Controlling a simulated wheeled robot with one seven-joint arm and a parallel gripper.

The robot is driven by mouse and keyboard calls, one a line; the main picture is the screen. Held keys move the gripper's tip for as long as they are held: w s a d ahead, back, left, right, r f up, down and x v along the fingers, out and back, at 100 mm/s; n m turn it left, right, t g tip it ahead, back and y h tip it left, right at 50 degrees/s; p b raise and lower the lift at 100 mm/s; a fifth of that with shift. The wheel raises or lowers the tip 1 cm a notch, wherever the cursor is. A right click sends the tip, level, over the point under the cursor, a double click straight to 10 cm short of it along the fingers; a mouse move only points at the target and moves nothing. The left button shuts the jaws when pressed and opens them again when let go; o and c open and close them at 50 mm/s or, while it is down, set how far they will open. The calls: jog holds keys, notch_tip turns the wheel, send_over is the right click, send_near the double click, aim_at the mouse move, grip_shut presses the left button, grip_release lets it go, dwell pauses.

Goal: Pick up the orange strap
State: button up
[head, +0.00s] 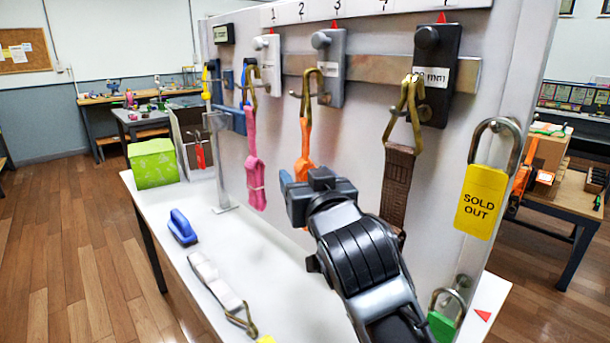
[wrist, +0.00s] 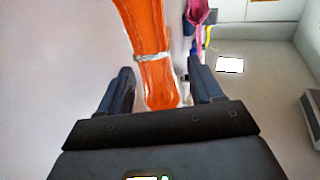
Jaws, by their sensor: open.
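The orange strap (head: 304,150) hangs by a brass-coloured hook from the grey holder (head: 331,65) under number 3 on the wall panel. In the head view, my arm and gripper (head: 290,180) hide its lower part. In the wrist view, the orange strap (wrist: 153,55) comes down from the top with a pale band around it. Its rounded lower end lies between the two dark fingers of my gripper (wrist: 163,82). The gripper is open, with a gap visible on both sides of the strap.
A pink strap (head: 254,165) hangs left of the orange one and a brown strap (head: 398,175) right. A yellow SOLD OUT padlock (head: 482,200) hangs on the panel's right. A grey strap (head: 216,279), a blue-handled item (head: 182,226) and a green box (head: 153,163) are on the white table (head: 165,268).

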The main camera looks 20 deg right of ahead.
jog(key=shift+w, duration=0.2)
jog(key=c, duration=1.2)
